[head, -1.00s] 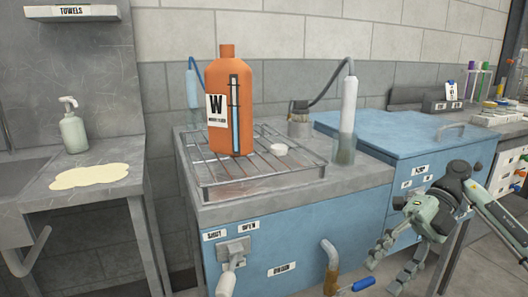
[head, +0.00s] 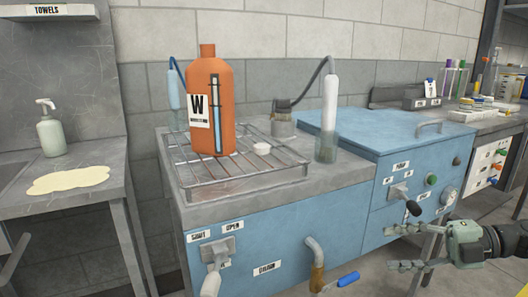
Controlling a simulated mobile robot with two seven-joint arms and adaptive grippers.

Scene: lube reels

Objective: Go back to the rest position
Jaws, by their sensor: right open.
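My right gripper (head: 408,248) is at the lower right of the head view, in front of the blue cabinet. Its fingers point left and stand apart, with nothing between them. An orange bottle (head: 225,100) marked W stands upright on the wire rack (head: 190,181), well to the left of the gripper. My left gripper is not in the view.
The blue cabinet (head: 280,240) has a lever (head: 215,255) at lower left and a drain spout (head: 317,265) with a blue handle. A soap dispenser (head: 50,132) and a pale puddle (head: 68,180) are on the left counter. Grey floor shows at lower right.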

